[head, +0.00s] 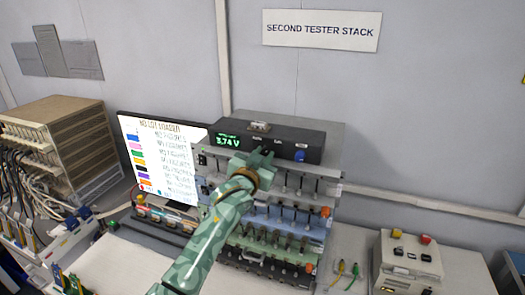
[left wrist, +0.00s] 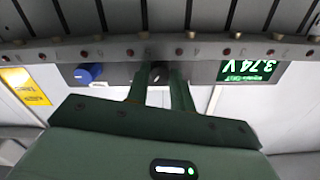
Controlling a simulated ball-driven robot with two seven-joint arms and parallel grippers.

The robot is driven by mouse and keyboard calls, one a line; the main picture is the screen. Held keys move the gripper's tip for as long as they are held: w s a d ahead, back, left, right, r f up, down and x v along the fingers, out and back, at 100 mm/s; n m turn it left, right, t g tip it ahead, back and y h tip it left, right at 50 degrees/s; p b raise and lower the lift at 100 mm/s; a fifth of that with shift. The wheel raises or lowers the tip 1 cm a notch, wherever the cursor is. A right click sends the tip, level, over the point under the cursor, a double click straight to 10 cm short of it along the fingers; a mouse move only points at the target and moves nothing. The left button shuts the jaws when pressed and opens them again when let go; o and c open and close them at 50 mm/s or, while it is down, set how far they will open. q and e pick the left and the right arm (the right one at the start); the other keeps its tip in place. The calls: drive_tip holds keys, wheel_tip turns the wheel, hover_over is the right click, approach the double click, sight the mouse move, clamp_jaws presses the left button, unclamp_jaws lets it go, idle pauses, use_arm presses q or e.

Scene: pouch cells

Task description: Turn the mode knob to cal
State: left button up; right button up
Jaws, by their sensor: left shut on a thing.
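A dark meter box (head: 282,136) with a green display reading 3.74 V (head: 228,141) sits on top of the tester stack. My left gripper (head: 262,158) is at the box's front, between the display and a blue knob (head: 299,156). In the left wrist view, which looks upside down, its two fingers (left wrist: 159,84) are shut on a dark knob (left wrist: 158,70) on the box's front. The blue knob (left wrist: 88,73) stands apart from the fingers. The fingers mostly hide the held knob, and I cannot read its setting or any labels. My right gripper is not in view.
Below the meter are tester rows (head: 290,220) with several dark clips. A monitor (head: 160,160) stands to the left, beside a brown rack (head: 65,140) with cables. A white box with buttons (head: 408,255) stands at the right. The wall carries a SECOND TESTER STACK sign (head: 321,31).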

use_arm(q)
drive_tip(key=o, duration=1)
drive_tip(key=v, duration=1.6)
drive_tip(key=shift+s, duration=0.2)
